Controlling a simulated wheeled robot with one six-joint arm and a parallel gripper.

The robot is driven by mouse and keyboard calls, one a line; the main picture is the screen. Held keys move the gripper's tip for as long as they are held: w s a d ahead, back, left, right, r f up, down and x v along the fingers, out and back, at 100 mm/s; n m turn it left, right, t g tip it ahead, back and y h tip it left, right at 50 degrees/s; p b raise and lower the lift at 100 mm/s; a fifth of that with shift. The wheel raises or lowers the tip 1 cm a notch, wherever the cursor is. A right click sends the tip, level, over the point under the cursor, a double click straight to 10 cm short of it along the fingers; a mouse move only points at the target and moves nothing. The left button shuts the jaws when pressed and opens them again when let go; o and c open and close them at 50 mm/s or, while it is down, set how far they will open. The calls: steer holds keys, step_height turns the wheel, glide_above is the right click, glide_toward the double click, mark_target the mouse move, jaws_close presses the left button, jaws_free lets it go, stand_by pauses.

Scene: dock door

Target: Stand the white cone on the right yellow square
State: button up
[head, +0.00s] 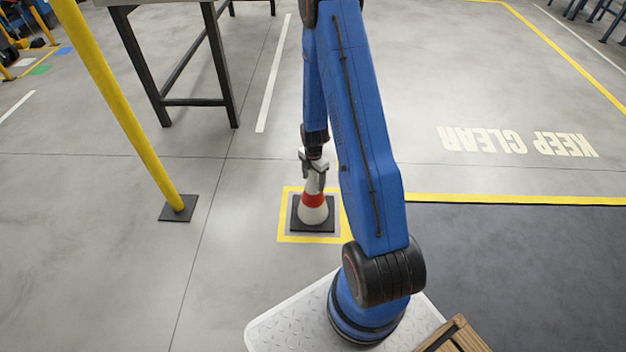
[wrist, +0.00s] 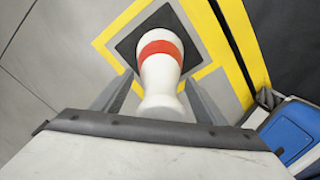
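The white cone (head: 313,214) has a red band and a square black base. It stands upright inside a yellow square outline (head: 281,226) on the floor; no second square shows. In the wrist view the cone (wrist: 159,72) rises between the fingers, its base within the yellow outline (wrist: 112,38). My gripper (head: 313,172) is at the cone's top, pointing down. In the wrist view my gripper (wrist: 160,80) has one finger on each side of the cone, with narrow gaps showing, so it looks open around it.
A yellow post (head: 120,100) on a dark foot stands to the left. A table with dark legs (head: 222,65) is behind it. A dark floor area (head: 520,260) lies right, bordered by a yellow line (head: 500,199). A wooden slatted object (head: 456,338) is at the bottom right.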

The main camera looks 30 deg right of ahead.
steer(key=shift+r, duration=0.1)
step_height(320, 180, up, 12)
steer(key=shift+f, duration=0.2)
steer(key=shift+r, duration=0.55)
steer(key=s+a+r+m+t, duration=0.1)
steer(key=s+a+r+m, duration=0.2)
steer(key=r, duration=0.6)
steer(key=s+a+r+m+t, duration=0.1)
steer(key=s+a+r+m, duration=0.2)
steer(key=r, duration=0.5)
steer(key=s+a+r+m, duration=0.3)
steer(key=r+m, duration=0.1)
steer(key=r, duration=0.5)
steer(key=s+a+r+m+t, duration=0.1)
steer(key=s+a+r+m, duration=0.1)
steer(key=s, duration=0.5)
steer(key=s+a+r+m+t, duration=0.1)
steer(key=s+a+r+m, duration=0.1)
steer(key=s+r+m, duration=0.2)
steer(key=s+a+r+m, duration=0.3)
steer(key=s+r+m, duration=0.1)
steer(key=s, duration=0.6)
steer(key=shift+s+r+t, duration=0.15)
steer(key=shift+r+t, duration=0.25)
steer(key=shift+r, duration=0.4)
